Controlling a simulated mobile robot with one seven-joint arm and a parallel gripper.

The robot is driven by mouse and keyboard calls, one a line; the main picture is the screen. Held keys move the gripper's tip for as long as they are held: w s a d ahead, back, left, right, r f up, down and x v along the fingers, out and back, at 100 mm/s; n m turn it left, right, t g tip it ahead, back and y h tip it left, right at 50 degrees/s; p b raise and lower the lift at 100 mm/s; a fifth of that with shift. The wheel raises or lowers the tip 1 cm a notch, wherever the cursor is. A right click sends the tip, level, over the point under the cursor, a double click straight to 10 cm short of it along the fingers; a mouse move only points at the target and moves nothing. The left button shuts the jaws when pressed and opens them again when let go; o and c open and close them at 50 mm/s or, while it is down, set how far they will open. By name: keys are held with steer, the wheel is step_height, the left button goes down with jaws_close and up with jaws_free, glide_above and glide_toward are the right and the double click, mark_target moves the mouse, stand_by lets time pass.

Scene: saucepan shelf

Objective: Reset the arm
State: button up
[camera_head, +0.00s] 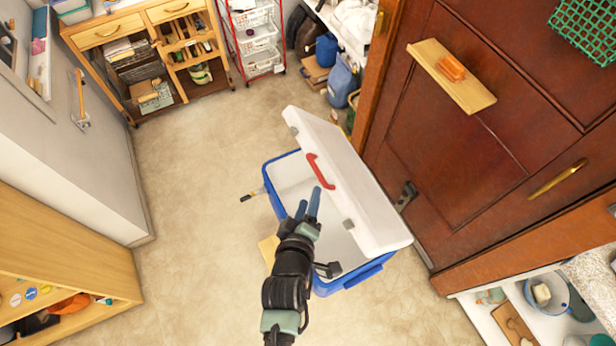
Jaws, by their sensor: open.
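My gripper (308,207) is at the end of my arm, which reaches up from the bottom middle of the head view. Its two blue fingers are apart, with nothing seen between them. The gripper appears over a blue cooler box (370,271) on the floor. The cooler's white lid (350,180) is raised and leans to the right, with a red handle (320,171) on it. The gripper is just left of and below the handle in the picture; I cannot tell the gap in depth. My arm hides part of the cooler's inside.
A dark red door (450,150) is close to the right of the lid. A brush (253,194) and a yellowish block (269,248) are at the cooler's left. A wooden shelf (70,255) stands at left.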

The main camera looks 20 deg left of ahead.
steer(key=shift+s+r, duration=0.2)
steer(key=shift+s, duration=0.1)
stand_by(0.4)
steer(key=w+d+r+m+t+b, duration=0.1)
steer(key=w+d+r+m+t, duration=0.3)
steer(key=r, duration=0.7)
steer(key=w+r+m+t+h+b, duration=0.15)
steer(key=w+r, duration=0.35)
steer(key=r, duration=0.6)
steer(key=w+d+r+m+t+b, duration=0.15)
steer(key=w+r, duration=0.35)
steer(key=r, duration=0.6)
steer(key=s+d+r+m+t+b, duration=0.1)
steer(key=s+d+r+m+t, duration=0.1)
steer(key=s+r, duration=0.3)
steer(key=s+d+r+m+t+h+b, duration=0.1)
steer(key=s+d+r+m+t, duration=0.2)
steer(key=r, duration=1.1)
steer(key=s+d+r+m+t+b, duration=0.1)
steer(key=s+d+r+m+t, duration=0.1)
steer(key=s+r, duration=0.4)
step_height(320, 180, up, 4)
steer(key=shift+s+d+f+m+t+h, duration=0.2)
steer(key=shift+s+d+m+t+h, duration=0.2)
steer(key=shift+t, duration=0.2)
steer(key=shift+c, duration=0.2)
